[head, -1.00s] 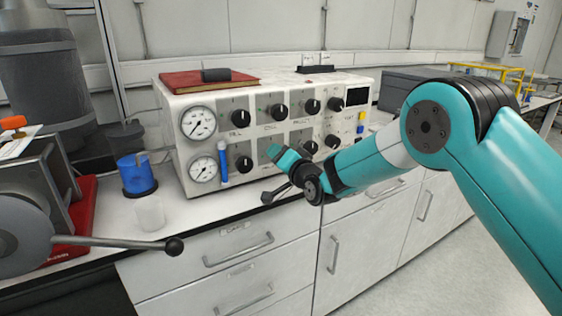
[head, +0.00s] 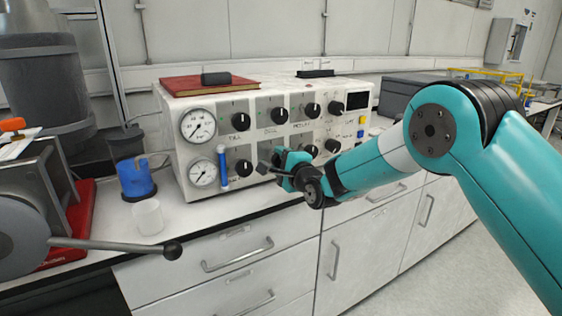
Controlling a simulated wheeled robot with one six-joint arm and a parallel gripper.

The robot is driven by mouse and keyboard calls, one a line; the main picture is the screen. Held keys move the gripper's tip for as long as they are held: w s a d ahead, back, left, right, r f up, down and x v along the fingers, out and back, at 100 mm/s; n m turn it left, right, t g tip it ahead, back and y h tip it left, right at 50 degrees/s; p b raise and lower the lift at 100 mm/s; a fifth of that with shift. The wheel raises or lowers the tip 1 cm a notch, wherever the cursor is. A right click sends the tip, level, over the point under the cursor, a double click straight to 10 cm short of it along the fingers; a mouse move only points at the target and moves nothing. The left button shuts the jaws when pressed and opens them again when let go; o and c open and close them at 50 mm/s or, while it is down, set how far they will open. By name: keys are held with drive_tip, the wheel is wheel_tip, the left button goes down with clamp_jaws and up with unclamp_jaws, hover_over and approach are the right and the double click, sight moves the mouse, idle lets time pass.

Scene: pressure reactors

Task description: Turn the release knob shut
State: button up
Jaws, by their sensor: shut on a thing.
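A white control panel (head: 258,145) stands on the counter with two rows of black knobs. My gripper (head: 271,160) is at the panel's lower row, just right of the lower left knob (head: 243,168). It is shut on a knob there, which the fingers and wrist mostly hide. The labels are too small to read, so I cannot tell from them which knob is the release knob, nor how the held knob is turned.
Two gauges (head: 198,125) and a blue tube (head: 222,166) are at the panel's left. A blue container (head: 135,180) and a clear cup (head: 148,217) stand further left. A long lever (head: 110,244) reaches over the counter. A red book (head: 190,85) lies on the panel.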

drive_tip(key=shift+m, duration=1.6)
drive_tip(key=shift+d, duration=0.1)
drive_tip(key=o, duration=0.9)
drive_tip(key=b+v, duration=0.4)
drive_tip(key=v, duration=1.3)
drive_tip(key=shift+s+d, duration=0.15)
